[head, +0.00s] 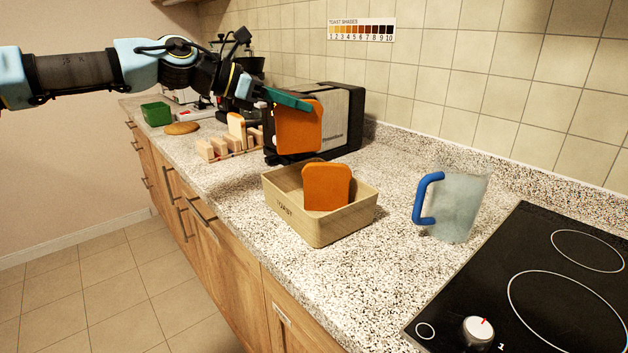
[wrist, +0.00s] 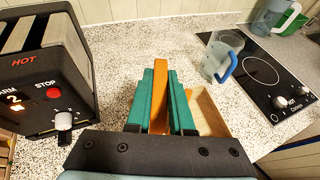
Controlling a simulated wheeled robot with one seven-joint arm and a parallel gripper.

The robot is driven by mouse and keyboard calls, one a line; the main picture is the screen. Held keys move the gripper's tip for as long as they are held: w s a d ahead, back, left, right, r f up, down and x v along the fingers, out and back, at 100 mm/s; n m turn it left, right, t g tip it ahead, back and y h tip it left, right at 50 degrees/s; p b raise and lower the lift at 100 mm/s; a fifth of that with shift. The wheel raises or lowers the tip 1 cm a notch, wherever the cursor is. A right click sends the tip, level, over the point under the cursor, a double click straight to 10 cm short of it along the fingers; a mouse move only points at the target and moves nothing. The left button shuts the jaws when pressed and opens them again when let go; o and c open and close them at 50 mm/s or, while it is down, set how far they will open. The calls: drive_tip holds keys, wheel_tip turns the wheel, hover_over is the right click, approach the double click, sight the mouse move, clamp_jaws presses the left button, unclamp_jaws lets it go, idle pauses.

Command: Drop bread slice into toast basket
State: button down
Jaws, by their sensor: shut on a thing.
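My gripper (head: 289,98) has green fingers and is shut on an orange-brown bread slice (head: 298,128). The held slice hangs below the fingers, above and behind the toast basket. In the wrist view the slice (wrist: 160,85) shows edge-on between the two green fingers (wrist: 161,100). The toast basket (head: 295,225) is a light wooden box marked "TOAST" on the counter. Another toasted slice (head: 327,187) stands in it, leaning up above the rim. In the wrist view the basket (wrist: 211,113) is partly hidden behind the fingers.
A black toaster (head: 342,115) stands behind the basket; its panel (wrist: 45,90) reads "HOT". A wooden rack (head: 222,150) with a bread slice (head: 236,127) is at the left. A blue-handled pitcher (head: 458,207) and black cooktop (head: 530,290) are at the right. Counter between basket and pitcher is clear.

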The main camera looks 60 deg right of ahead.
sight(298, 152)
wheel_tip(298, 152, down, 9)
drive_tip(key=shift+f+p, duration=0.2)
drive_tip(key=shift+p, duration=0.8)
drive_tip(key=shift+f, duration=0.6)
drive_tip(key=c, duration=0.8)
unclamp_jaws()
drive_tip(key=shift+r, duration=0.1)
drive_tip(key=shift+r, duration=0.3)
drive_tip(key=b+v, duration=0.2)
drive_tip(key=v, duration=1)
drive_tip(key=shift+r, duration=0.25)
